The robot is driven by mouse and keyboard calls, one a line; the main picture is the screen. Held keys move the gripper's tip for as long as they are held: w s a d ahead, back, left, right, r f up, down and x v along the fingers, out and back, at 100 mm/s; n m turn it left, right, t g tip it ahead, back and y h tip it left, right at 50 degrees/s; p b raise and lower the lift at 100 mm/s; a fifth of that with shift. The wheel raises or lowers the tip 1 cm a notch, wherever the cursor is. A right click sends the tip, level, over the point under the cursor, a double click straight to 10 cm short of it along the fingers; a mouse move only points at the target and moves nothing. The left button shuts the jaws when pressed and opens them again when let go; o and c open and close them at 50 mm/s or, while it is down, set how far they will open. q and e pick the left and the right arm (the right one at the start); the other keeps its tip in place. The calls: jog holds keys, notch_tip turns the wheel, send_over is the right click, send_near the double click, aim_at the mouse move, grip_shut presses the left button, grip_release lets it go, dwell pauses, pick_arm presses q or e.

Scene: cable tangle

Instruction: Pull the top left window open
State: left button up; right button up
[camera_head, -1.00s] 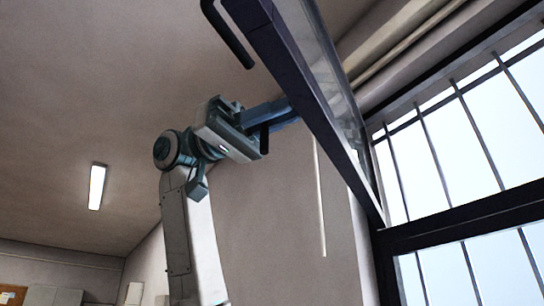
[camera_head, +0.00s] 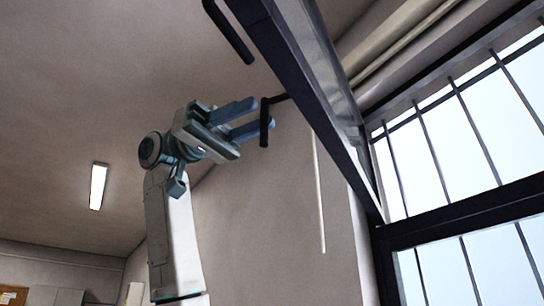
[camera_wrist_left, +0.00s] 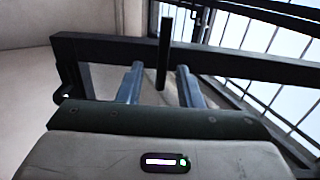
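The top left window (camera_head: 305,75) has a dark frame and stands swung open, away from the barred window opening. A black handle (camera_head: 264,124) sticks out from its lower frame bar. My left gripper (camera_head: 257,116) is open, its two blue fingers apart and pointing at the handle. In the left wrist view the handle (camera_wrist_left: 165,55) shows upright between and beyond the fingers (camera_wrist_left: 158,85), with the window's dark frame bar (camera_wrist_left: 240,65) behind. The fingers do not grip it. My right gripper is not in view.
A second black bar (camera_head: 228,32) hangs at the top, near the window's upper edge. The barred window (camera_head: 440,160) fills the right side. A thin white rod (camera_head: 319,195) hangs by the wall. The room to the left of my arm is free.

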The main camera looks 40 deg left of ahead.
pick_arm(q)
jog(key=a, duration=0.6)
jog(key=shift+s+b, duration=0.3)
jog(key=shift+b, duration=0.1)
jog(key=shift+a, duration=0.1)
